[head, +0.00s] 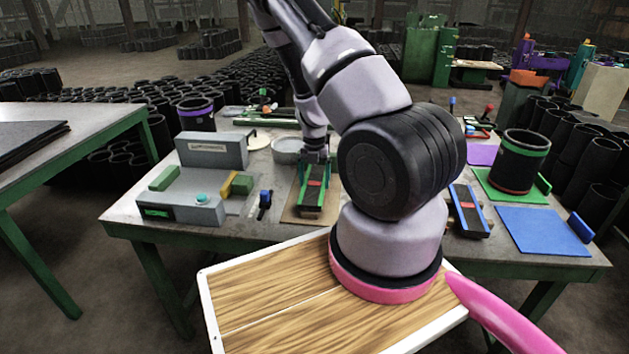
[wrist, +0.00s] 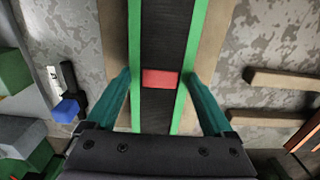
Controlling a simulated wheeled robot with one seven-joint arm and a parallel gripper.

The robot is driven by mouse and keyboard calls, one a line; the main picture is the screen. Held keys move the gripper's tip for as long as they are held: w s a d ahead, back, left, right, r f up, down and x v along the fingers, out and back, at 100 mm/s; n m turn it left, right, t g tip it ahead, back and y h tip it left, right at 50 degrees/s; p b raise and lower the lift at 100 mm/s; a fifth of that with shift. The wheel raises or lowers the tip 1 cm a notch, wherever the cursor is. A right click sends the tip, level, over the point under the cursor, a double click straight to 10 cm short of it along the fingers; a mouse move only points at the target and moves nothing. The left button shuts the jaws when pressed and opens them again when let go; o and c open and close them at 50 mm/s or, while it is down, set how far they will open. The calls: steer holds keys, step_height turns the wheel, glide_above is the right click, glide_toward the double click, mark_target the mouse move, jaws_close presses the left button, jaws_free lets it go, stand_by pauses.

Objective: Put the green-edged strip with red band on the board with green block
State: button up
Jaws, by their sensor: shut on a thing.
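The green-edged strip with red band (head: 312,190) is a dark strip with green side edges, lying on a brown board on the table. In the wrist view the strip (wrist: 165,45) runs lengthwise between my fingers, with the red band (wrist: 160,79) between the fingertips. My gripper (wrist: 160,88) is shut across its green edges; in the head view my gripper (head: 316,154) is over its far part. The green board with green block (head: 487,181) lies at the table's right; its small green block (head: 543,183) stands at the right edge. A black sleeve with a green ring (head: 523,160) stands on it.
A blue-edged strip (head: 468,211) lies right of my arm. A blue board (head: 535,232) and a purple board (head: 481,154) flank the green one. A grey machine (head: 185,195) stands at left, a grey bowl (head: 288,150) behind the strip. My arm hides the table's middle.

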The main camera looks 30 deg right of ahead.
mark_target(314, 183)
steer(key=o, duration=1.1)
steer(key=shift+f, duration=0.15)
steer(key=shift+o, duration=0.2)
step_height(314, 183, up, 12)
steer(key=s+a+r+n+t+y, duration=0.1)
steer(key=s+a+r+n+y, duration=0.15)
steer(key=a+r+n, duration=0.5)
steer(key=s+a+r+n+t+y, duration=0.1)
steer(key=s+a+r+n+t, duration=0.15)
steer(key=r+n, duration=0.95)
steer(key=s+a+r+n+t+h, duration=0.1)
steer(key=s+a+r+n+t, duration=0.2)
steer(key=s+r+n, duration=1.1)
steer(key=shift+s+a+r+n+t, duration=0.15)
steer(key=shift+s+r+n+t, duration=0.25)
steer(key=shift+n, duration=2.25)
steer(key=shift+w+h, duration=0.1)
steer(key=shift+h, duration=0.15)
